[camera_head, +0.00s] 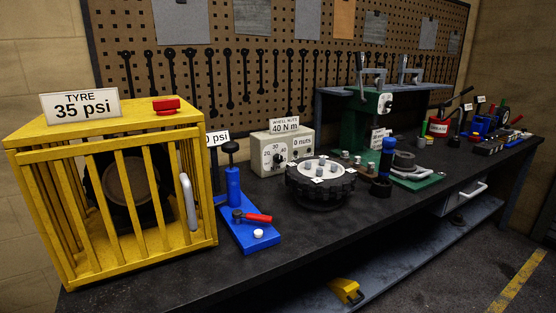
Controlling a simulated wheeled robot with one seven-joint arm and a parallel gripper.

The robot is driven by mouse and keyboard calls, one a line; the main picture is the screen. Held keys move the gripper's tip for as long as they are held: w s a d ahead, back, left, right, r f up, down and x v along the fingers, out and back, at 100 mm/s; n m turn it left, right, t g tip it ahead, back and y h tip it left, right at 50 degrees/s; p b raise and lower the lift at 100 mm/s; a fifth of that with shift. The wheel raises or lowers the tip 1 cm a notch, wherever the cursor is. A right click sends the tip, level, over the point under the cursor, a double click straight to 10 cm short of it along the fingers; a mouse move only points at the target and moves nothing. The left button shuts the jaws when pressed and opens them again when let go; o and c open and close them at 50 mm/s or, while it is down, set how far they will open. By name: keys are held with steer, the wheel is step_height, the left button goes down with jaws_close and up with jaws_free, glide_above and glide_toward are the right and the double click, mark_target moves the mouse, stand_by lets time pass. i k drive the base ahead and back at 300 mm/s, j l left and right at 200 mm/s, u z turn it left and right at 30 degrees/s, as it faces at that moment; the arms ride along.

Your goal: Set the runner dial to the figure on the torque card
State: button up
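A pale box (261,142) stands on the dark bench near the middle of the view, apparently the runner. Its front has a small dark dial (276,158) with the figures 20, 30 and 40 around it; its pointer is too small to read. A white card (284,125) on top of the box reads "WHEEL NUTS 40 N m". A label (302,142) on the box's right side reads "0 nuts". My gripper is not in view.
A yellow cage (130,150) with a "TYRE 35 psi" card (80,104) stands at the left. A green machine (366,115) is to the right. The bench's front strip is bare.

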mark_target(277, 158)
steer(key=i+j+u, duration=0.15)
steer(key=i+u, duration=0.15)
steer(key=i, duration=0.25)
steer(key=i+u, duration=0.25)
steer(key=i, duration=0.3)
steer(key=i+l, duration=0.4)
